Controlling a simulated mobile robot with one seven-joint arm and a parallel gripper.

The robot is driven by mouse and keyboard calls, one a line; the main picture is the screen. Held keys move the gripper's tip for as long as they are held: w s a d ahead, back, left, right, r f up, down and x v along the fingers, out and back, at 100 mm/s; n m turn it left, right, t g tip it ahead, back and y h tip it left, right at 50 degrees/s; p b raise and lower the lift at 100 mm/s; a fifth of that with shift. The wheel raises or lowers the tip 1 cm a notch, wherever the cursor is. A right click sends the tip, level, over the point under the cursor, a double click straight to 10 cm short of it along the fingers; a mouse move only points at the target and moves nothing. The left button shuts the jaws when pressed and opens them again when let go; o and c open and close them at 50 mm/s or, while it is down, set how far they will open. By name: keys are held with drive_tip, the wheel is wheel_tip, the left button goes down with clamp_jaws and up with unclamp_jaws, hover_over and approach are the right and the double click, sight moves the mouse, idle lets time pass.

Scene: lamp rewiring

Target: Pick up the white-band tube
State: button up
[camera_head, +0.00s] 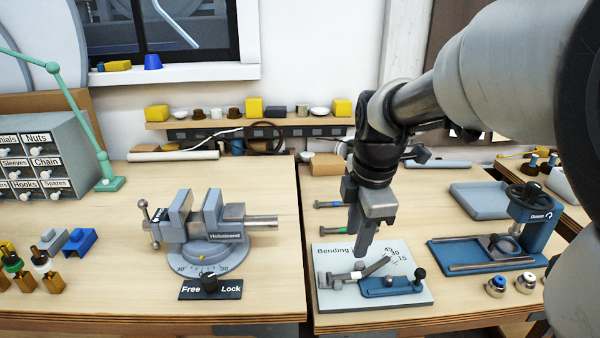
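My gripper (364,250) points down above the bending board (424,298), at its back edge in the picture. Its fingers are seen nearly edge-on, so I cannot tell whether they are open or shut. A small pale piece (358,266) shows just under the fingertips, near the bending lever. I cannot tell whether it is the white band of a tube, or whether the fingers touch it. Behind my gripper, to its left, lie a grey tube with a blue band (328,204) and a grey tube with a green band (325,231).
A vise (210,222) with a Free/Lock knob stands on the left bench. A blue press (530,225) and a grey tray (480,200) are to the right of my gripper. Two small capped parts (496,286) stand at the front right. A gap separates the benches.

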drive_tip(key=b, duration=0.1)
hover_over(349, 274)
drive_tip(key=s, duration=0.2)
drive_tip(key=f, duration=0.7)
drive_tip(key=shift+w+a+f, duration=0.15)
drive_tip(key=shift+w+f, duration=0.1)
drive_tip(key=shift+f, duration=0.15)
drive_tip(key=f, duration=0.2)
drive_tip(key=w+f+b, duration=0.1)
drive_tip(key=f, duration=0.2)
drive_tip(key=shift+d, duration=0.2)
drive_tip(key=shift+r, duration=0.1)
clamp_jaws()
